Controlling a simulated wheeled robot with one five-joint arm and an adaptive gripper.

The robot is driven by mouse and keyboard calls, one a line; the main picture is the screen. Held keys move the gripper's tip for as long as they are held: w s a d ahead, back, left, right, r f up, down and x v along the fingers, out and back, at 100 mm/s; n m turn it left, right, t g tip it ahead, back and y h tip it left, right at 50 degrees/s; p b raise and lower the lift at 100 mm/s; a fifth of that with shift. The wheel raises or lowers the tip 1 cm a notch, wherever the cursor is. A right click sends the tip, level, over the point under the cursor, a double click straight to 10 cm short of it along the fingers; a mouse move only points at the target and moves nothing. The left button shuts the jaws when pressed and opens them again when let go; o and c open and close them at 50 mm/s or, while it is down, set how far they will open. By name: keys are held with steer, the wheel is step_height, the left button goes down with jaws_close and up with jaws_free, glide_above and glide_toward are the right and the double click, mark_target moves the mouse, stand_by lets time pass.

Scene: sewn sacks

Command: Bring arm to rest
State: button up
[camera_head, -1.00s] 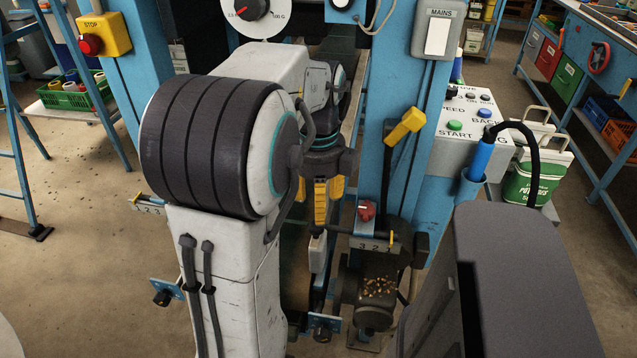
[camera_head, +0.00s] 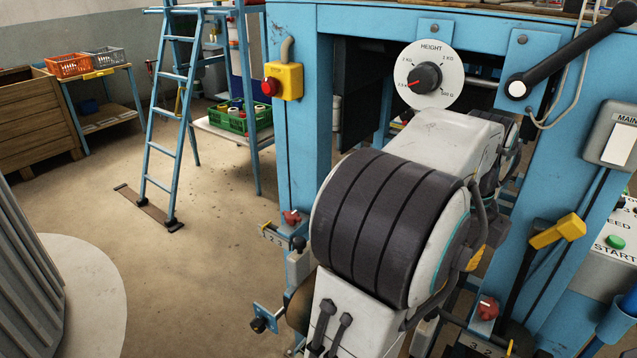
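My arm, with its dark ribbed shoulder and pale upper link, stands in the middle right of the head view, in front of a blue machine (camera_head: 302,130). The arm reaches away from me toward the machine. My gripper (camera_head: 476,258) is mostly hidden behind the shoulder. Only a small yellow part of it shows at the shoulder's right edge, so its opening and anything between its fingers cannot be seen.
The machine carries a height dial (camera_head: 428,75), a yellow stop box (camera_head: 288,82), a black crank handle (camera_head: 570,58) and a yellow-handled lever (camera_head: 557,231). A blue ladder (camera_head: 172,120) and a green crate (camera_head: 240,118) stand at the left. The floor between is clear.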

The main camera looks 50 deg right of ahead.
stand_by(0.3)
steer(key=f+n, duration=0.1)
steer(key=n, duration=0.6)
steer(key=f+n, duration=0.2)
steer(key=n, duration=0.5)
steer(key=a+f+n, duration=0.1)
steer(key=f+n, duration=0.1)
steer(key=n, duration=0.6)
steer(key=shift+w+f+h, duration=0.1)
steer(key=shift+f+h, duration=0.1)
steer(key=shift+h, duration=0.2)
steer(key=w+a+r+n+t+p, duration=0.1)
steer(key=w+a+n+p, duration=0.2)
steer(key=w+a+n, duration=1.25)
steer(key=w+a+r+n+t+p, duration=0.1)
steer(key=w+a+r+n+p, duration=0.1)
steer(key=a, duration=0.6)
steer(key=w+a+r+n+t+p, duration=0.1)
steer(key=a+r+n, duration=0.3)
steer(key=a, duration=0.4)
steer(key=shift+w+n+y+p, duration=0.35)
steer(key=shift+n+y+p, duration=0.05)
steer(key=shift+n, duration=0.35)
